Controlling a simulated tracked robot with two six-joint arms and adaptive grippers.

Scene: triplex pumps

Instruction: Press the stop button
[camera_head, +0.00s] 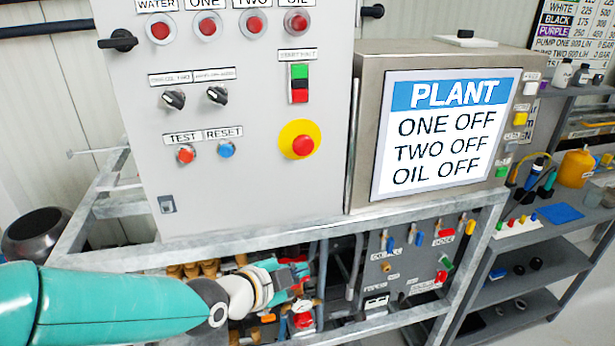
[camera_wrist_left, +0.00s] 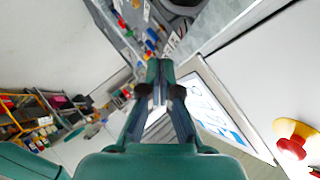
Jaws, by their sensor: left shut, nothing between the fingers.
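A red mushroom button (camera_head: 302,145) on a round yellow plate sits at the lower right of the grey control panel (camera_head: 230,180). Above it is a rectangular switch with a green upper half (camera_head: 299,71) and a red lower half (camera_head: 299,96), under a small label. My left gripper (camera_head: 302,277) is below the panel, in front of the pipework and apart from both buttons. In the left wrist view its fingers (camera_wrist_left: 157,82) are together with nothing between them, and the red mushroom button (camera_wrist_left: 296,139) shows at the right edge. My right gripper is not in view.
Red lamps line the panel top; black knobs (camera_head: 173,99), a red test button (camera_head: 185,153) and a blue reset button (camera_head: 226,149) are left. A screen (camera_head: 446,130) reads ONE OFF, TWO OFF, OIL OFF. A metal frame rail (camera_head: 270,228) runs below the panel. Shelves stand at right.

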